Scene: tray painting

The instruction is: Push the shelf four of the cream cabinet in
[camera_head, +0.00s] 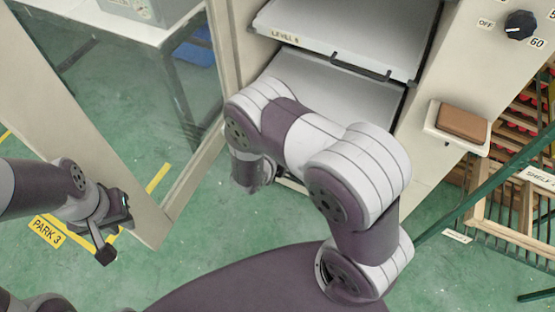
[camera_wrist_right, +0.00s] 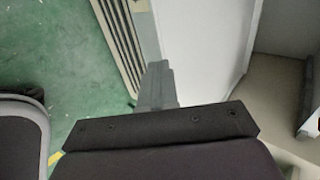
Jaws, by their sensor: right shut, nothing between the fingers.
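The cream cabinet (camera_head: 492,65) stands open at the upper middle of the head view. An upper grey shelf (camera_head: 350,30) with a dark handle and a hard-to-read level label sits above another grey shelf (camera_head: 335,92). The lower shelf's label is hidden behind my right arm, so I cannot tell which is shelf four. My right gripper is hidden in the head view; in the right wrist view its fingers (camera_wrist_right: 157,85) are together and empty, beside a pale panel (camera_wrist_right: 205,50). Contact is unclear. My left gripper (camera_head: 112,232) hangs left of the cabinet, away from the shelves; its jaw opening is unclear.
The open cabinet door (camera_head: 95,130) stands at the left. A dial (camera_head: 520,24) and a brown block on a small white holder (camera_head: 462,124) are on the cabinet's right side. A wooden rack (camera_head: 510,190) stands further right. Green floor shows between.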

